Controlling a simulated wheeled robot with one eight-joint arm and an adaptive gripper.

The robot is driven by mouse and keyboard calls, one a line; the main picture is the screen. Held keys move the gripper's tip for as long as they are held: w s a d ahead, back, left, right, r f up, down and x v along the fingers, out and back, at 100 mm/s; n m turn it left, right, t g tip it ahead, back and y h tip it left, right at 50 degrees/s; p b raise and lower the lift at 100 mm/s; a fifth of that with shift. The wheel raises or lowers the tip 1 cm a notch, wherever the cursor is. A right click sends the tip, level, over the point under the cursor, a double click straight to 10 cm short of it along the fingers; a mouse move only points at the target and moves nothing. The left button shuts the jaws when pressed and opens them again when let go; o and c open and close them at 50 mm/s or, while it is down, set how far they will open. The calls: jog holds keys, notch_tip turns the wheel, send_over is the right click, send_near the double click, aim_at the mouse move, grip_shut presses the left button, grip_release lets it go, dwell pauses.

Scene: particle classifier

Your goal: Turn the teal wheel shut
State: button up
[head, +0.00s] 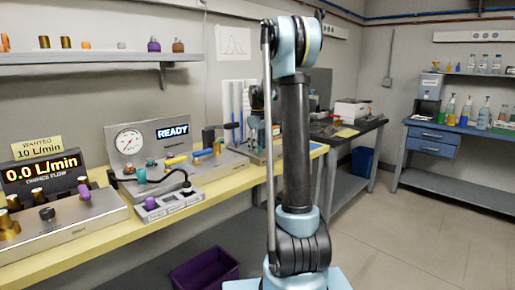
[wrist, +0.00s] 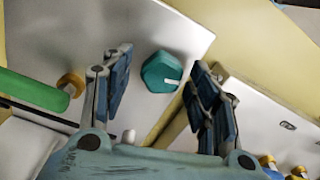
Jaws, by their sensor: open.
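The teal wheel (wrist: 161,72) shows in the wrist view as a faceted knob with a white mark on its face. It sits on a pale panel. My gripper (wrist: 160,85) is open, with one blue-grey finger on each side of the wheel in the picture. Clear gaps show between the fingers and the wheel, and I see no contact. Depth to the wheel is hard to judge. In the head view my arm hides part of the bench, and I cannot make out the wheel for certain there.
A green cylinder (wrist: 35,91) and a brass collar (wrist: 71,83) lie left of my fingers. In the head view, a gauge panel (head: 150,140) reading READY and a flow meter (head: 45,172) stand on the yellow bench (head: 105,240). A purple crate (head: 205,268) is below. Floor at right is clear.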

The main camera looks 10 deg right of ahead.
jog(key=c, duration=1.1)
jog(key=shift+o, duration=0.2)
jog(key=shift+w+r+m, duration=0.1)
jog(key=shift+m, duration=0.6)
jog(key=m, duration=0.8)
jog(key=shift+m, duration=0.3)
jog(key=m, duration=0.5)
jog(key=shift+m, duration=2.5)
jog(key=shift+a, duration=0.1)
